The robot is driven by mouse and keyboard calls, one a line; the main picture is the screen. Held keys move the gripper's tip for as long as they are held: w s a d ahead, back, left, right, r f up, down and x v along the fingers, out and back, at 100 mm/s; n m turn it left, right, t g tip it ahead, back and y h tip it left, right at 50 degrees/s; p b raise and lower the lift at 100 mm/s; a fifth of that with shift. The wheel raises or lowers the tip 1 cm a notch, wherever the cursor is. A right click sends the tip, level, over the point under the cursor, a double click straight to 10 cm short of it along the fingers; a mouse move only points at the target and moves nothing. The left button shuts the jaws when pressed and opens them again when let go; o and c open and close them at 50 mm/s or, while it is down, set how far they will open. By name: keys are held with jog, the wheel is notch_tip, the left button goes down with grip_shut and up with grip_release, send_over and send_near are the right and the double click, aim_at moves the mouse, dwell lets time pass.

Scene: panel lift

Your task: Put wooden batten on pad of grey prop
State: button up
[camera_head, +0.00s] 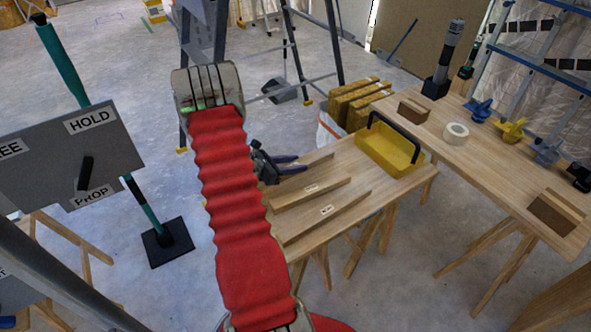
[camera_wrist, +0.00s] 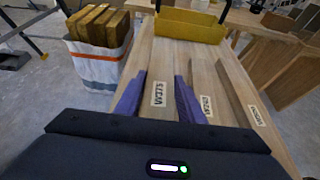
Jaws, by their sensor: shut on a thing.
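Three wooden battens lie side by side on the near wooden table. My gripper (camera_head: 285,166) is over the far end batten (camera_head: 319,160). In the wrist view my gripper's purple fingers (camera_wrist: 157,98) stand on either side of this labelled batten (camera_wrist: 160,75) and are shut on it. It appears still at table level; I cannot tell whether it is lifted. The middle batten (camera_head: 312,193) and the nearest batten (camera_head: 325,215) lie apart from it. An upright grey and black cylinder (camera_head: 448,50) stands on the far table; I cannot tell whether it is the grey prop. No pad is clearly visible.
A yellow tray (camera_head: 385,158) with a black handle sits at the near table's (camera_head: 345,160) far end. The far table (camera_head: 480,145) carries clamps, a tape roll (camera_head: 456,131) and wood blocks. A grey sign panel (camera_head: 68,160) and a teal post (camera_head: 140,200) stand left.

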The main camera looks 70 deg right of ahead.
jog(key=shift+f, duration=1.85)
jog(key=o, duration=1.2)
jog(key=shift+f, duration=0.1)
jog(key=shift+w+a+r, duration=0.2)
jog(key=shift+r, duration=0.05)
jog(key=v, duration=1.1)
jog(key=shift+w+a, duration=0.1)
jog(key=shift+w, duration=0.05)
